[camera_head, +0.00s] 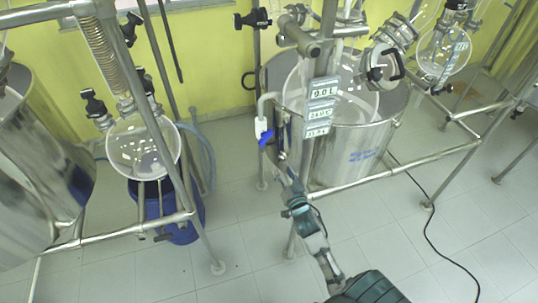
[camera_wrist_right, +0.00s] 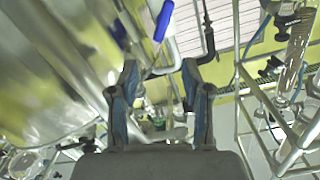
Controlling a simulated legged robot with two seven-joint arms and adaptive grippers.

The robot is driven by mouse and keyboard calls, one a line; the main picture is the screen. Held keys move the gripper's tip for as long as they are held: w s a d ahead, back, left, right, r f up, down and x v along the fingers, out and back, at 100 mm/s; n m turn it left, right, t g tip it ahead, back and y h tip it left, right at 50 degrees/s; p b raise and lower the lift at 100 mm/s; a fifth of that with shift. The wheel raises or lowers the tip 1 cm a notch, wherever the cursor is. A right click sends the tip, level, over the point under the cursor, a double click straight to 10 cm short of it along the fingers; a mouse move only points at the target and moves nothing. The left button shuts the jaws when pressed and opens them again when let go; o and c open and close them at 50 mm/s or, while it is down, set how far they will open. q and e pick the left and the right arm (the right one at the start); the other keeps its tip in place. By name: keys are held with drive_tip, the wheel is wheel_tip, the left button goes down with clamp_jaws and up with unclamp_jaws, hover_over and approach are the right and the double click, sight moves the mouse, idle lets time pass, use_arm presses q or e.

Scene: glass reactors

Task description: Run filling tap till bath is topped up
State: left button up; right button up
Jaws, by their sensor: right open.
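The steel bath (camera_head: 345,160) stands right of centre in the head view, with a glass vessel (camera_head: 335,85) inside it. The filling tap is a white valve with a blue lever (camera_head: 265,137) on a pipe at the bath's left side. The blue lever also shows in the wrist view (camera_wrist_right: 163,20), above the fingertips. My right gripper (camera_head: 285,168) is just below and right of the lever, apart from it in the head view. In the wrist view the right gripper (camera_wrist_right: 160,72) is open with nothing held between its fingers. The water level is hard to make out. My left gripper is out of view.
A display panel (camera_head: 322,105) hangs in front of the bath; its top line appears to read 0.0 L. Metal frame rails (camera_head: 410,160) run around the bath. Another glass flask (camera_head: 143,148) above a blue container (camera_head: 165,210) stands left. Floor between the stands is open.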

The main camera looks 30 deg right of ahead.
drive_tip(key=m+b, duration=0.1)
drive_tip(key=m, duration=0.1)
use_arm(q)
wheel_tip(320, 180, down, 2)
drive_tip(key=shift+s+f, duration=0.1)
use_arm(e)
drive_tip(key=m, duration=0.2)
approach(268, 139)
drive_tip(key=x, duration=1)
drive_tip(key=shift+w, duration=0.1)
drive_tip(key=shift+a, duration=0.1)
clamp_jaws()
drive_tip(key=shift+r+n+p, duration=0.1)
drive_tip(key=shift+n+p, duration=0.5)
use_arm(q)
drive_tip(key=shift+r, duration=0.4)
use_arm(e)
unclamp_jaws()
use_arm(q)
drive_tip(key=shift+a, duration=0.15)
